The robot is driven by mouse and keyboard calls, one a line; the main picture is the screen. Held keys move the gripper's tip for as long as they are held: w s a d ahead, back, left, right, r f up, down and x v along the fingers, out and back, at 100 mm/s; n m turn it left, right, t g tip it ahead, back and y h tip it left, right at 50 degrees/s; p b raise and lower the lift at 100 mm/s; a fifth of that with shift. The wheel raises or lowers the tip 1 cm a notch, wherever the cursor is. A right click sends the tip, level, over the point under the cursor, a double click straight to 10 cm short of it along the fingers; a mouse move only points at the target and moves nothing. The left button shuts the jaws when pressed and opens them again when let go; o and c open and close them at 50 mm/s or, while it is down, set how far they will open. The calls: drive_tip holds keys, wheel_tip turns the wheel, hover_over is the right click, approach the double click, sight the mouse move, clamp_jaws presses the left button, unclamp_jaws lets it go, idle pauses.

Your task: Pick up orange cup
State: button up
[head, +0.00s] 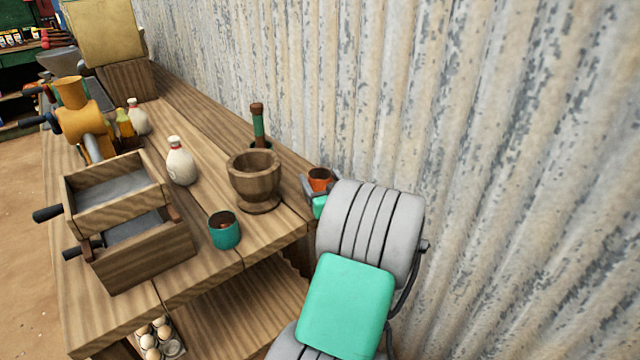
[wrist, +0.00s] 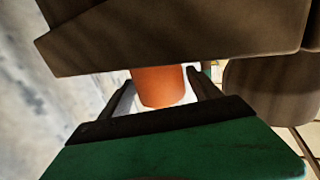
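The small orange cup (head: 320,180) has dark contents and is at the far right corner of the wooden bench in the head view. My gripper (head: 318,187) is at the cup, with a grey finger by its left side. In the wrist view the orange cup (wrist: 158,88) is between the two dark fingers of my gripper (wrist: 159,78). The fingertips are very close to its sides; I cannot tell whether they press on it. The cup's base is hidden in the head view, so I cannot tell whether it rests on the bench.
A wooden mortar (head: 255,183) stands left of the cup, with a green bottle (head: 259,128) behind it. A teal cup (head: 224,232) is nearer the front edge. A white bottle (head: 180,165) and a wooden box (head: 118,195) stand further left. A corrugated wall (head: 450,110) rises close behind.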

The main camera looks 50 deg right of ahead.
drive_tip(key=c, duration=1.2)
